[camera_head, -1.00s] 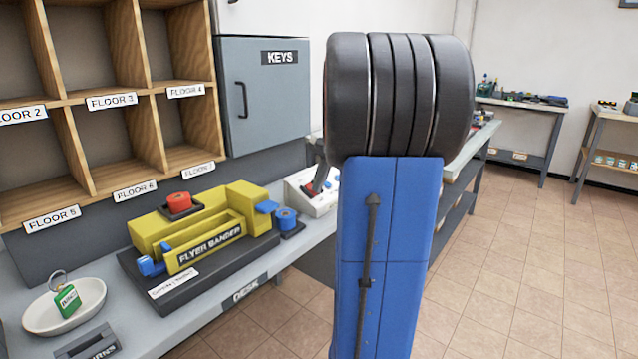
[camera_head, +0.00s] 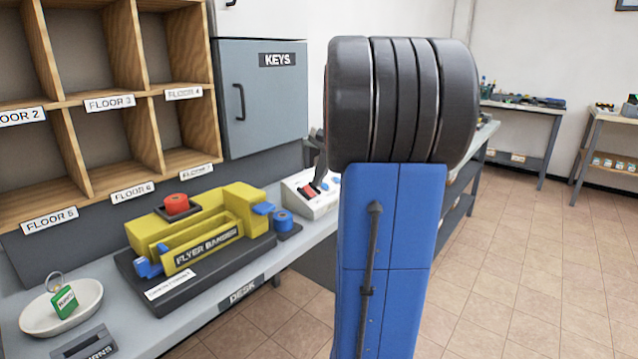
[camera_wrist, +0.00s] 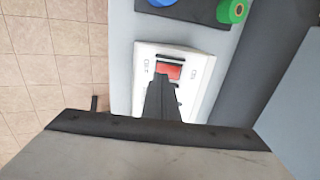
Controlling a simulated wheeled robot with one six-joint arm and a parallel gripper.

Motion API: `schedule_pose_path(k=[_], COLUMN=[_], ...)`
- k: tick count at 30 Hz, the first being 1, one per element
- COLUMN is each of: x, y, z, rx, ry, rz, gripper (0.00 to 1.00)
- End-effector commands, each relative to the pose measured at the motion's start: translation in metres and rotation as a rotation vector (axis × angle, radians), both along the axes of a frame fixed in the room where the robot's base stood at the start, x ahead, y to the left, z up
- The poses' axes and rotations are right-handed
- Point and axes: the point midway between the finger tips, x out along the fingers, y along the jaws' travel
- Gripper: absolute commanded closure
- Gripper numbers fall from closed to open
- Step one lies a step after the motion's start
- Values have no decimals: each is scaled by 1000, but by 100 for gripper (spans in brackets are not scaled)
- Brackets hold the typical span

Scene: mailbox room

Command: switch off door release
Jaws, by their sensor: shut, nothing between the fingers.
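A white switch box (camera_head: 312,205) stands on the desk beside the flyer bander. It carries a red rocker switch (camera_head: 308,191) and a blue part next to it. In the wrist view the box (camera_wrist: 143,95) shows its red rocker (camera_wrist: 169,71) in a dark frame, with small lettering on either side that I cannot read surely. My gripper (camera_wrist: 161,78) is shut and empty, its dark tip over the near edge of the rocker. In the head view my gripper (camera_head: 319,181) is just above the switches. I cannot tell whether it touches. The lower box is hidden behind the fingers.
A grey key cabinet (camera_head: 262,98) and wooden pigeonholes (camera_head: 95,100) rise behind. A white dish (camera_head: 62,308) holds a green tag. The floor at right is clear.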

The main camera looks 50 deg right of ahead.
Motion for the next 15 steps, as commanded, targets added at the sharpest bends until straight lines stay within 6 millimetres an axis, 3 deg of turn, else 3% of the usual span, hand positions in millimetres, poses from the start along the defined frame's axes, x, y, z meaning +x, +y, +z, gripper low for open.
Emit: schedule_pose_path(k=[2, 15], x=[0, -51], y=[2, -3], z=[13, 76], rx=[-2, -2], ry=[-2, -1], rz=[2, 2], gripper=[100, 100])
